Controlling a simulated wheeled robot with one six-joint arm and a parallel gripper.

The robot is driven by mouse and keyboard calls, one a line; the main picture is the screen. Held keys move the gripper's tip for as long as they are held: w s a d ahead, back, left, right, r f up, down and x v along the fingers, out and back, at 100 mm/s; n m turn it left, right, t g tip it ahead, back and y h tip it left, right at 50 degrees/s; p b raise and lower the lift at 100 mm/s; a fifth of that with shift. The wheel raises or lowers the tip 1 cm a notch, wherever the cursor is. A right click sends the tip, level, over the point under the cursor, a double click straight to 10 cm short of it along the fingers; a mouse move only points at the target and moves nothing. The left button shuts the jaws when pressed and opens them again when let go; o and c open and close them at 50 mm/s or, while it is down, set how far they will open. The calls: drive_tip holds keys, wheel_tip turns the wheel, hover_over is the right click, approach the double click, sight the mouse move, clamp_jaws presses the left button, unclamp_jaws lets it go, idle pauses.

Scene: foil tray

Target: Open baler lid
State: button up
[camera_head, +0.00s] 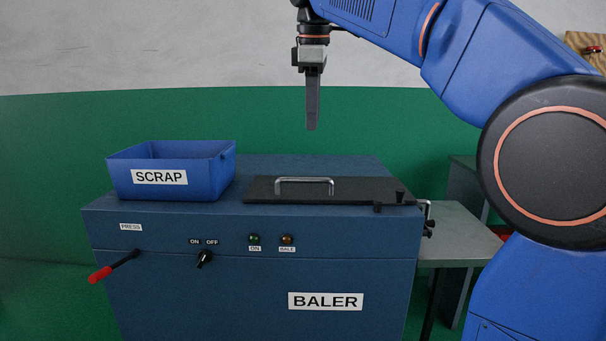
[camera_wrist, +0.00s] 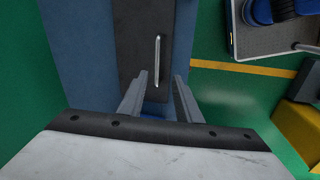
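The baler (camera_head: 250,285) is a dark blue cabinet with a BALER label. Its lid (camera_head: 355,191) is a flat black plate lying closed on top, with a silver bar handle (camera_head: 304,180) and small black knobs at its right end. My gripper (camera_head: 312,128) hangs pointing down, well above the lid and apart from it. In the wrist view, the two fingers (camera_wrist: 160,80) stand apart with nothing between them. The handle also shows in the wrist view (camera_wrist: 157,50), beyond the fingertips, on the black lid (camera_wrist: 138,25).
A blue SCRAP bin (camera_head: 215,180) stands on the baler's top left of the lid. A red-handled press lever (camera_head: 100,274) and an ON/OFF knob (camera_head: 204,259) are on the front. A grey side table (camera_head: 455,235) adjoins the right side. The air above the lid is clear.

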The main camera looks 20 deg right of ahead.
sight(305, 179)
drive_tip(key=shift+n, duration=0.6)
drive_tip(key=x, duration=0.5)
drive_tip(key=a+x, duration=0.1)
drive_tip(key=x, duration=0.4)
drive_tip(key=w+x, duration=0.1)
drive_tip(key=x, duration=0.4)
drive_tip(key=shift+w+a+f, duration=0.15)
drive_tip(key=shift+f, duration=0.1)
clamp_jaws()
